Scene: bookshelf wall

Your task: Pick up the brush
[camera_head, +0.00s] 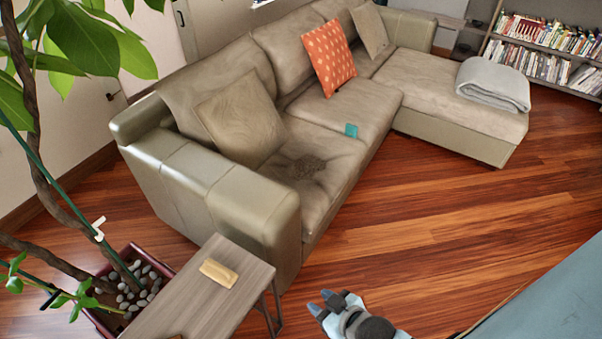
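A tan, block-shaped object (219,273), which looks like the brush, lies on the grey-brown wooden side table (190,297) beside the sofa's near arm. Its bristles cannot be made out. My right gripper (321,301) is at the bottom centre, over the floor, to the right of the side table and well apart from the brush. Its fingertips look spread, with nothing visible between them. My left gripper is not in view.
A beige sofa (243,208) with cushions fills the middle, with a small teal item (351,130) on its seat. A potted plant (140,290) stands left of the table. A blue-grey surface (560,295) is at lower right. Open wood floor (430,235) lies between.

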